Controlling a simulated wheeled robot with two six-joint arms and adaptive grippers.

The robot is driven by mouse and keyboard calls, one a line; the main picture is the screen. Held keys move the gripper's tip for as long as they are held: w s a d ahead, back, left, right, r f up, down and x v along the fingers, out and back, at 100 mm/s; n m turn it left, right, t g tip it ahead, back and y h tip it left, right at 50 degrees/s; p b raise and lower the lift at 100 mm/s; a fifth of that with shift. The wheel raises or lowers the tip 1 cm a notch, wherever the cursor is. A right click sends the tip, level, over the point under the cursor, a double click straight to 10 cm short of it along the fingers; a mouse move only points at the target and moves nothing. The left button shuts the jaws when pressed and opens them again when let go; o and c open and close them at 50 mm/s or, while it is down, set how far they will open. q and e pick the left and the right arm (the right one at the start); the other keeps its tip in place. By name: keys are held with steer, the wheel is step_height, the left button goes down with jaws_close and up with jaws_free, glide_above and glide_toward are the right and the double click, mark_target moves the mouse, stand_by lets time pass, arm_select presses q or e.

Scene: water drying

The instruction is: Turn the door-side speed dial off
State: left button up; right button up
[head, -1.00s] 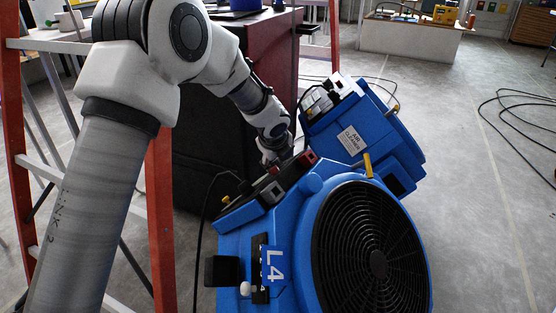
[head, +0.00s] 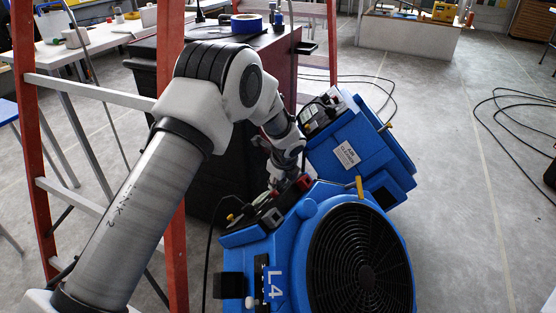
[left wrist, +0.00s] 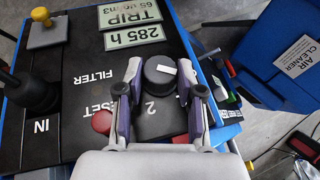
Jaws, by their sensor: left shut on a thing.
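A black round dial (left wrist: 160,72) with a white mark stands on the dark control panel (left wrist: 95,105) in the left wrist view. My left gripper (left wrist: 160,84) has one finger on each side of it and is shut on it. A "2" is printed just below the dial. The panel appears to be the top of the blue L4 machine (head: 300,240) in the head view, where my left gripper (head: 284,178) is low at its back edge and the dial is hidden. The frames do not show which side the door is on. My right gripper is not in view.
A blue air cleaner (head: 372,150) stands close behind the L4 machine. An orange ladder (head: 171,235) stands near my left arm. Floor at right is mostly clear, with cables (head: 510,115).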

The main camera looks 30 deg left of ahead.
arm_select(q)
steer(key=g+p, duration=0.1)
steer(key=p, duration=0.1)
steer(key=n+g+p, duration=0.1)
steer(key=p, duration=0.1)
steer(key=shift+w+r, duration=0.2)
steer(key=shift+r, duration=0.05)
steer(key=shift+f+n+g+y, duration=0.3)
steer(key=shift+n+g, duration=0.1)
steer(key=shift+g, duration=0.1)
steer(key=shift+w+f+g, duration=0.1)
steer(key=shift+g, duration=0.2)
steer(key=shift+f+n+g+b, duration=0.1)
steer(key=shift+n+g+b, duration=0.5)
steer(key=shift+g+b, duration=0.25)
steer(key=shift+b, duration=0.4)
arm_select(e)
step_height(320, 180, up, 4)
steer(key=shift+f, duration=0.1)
arm_select(q)
steer(key=shift+r, duration=0.2)
steer(key=o, duration=1.2)
steer(key=shift+c, duration=0.2)
steer(key=shift+w, duration=0.1)
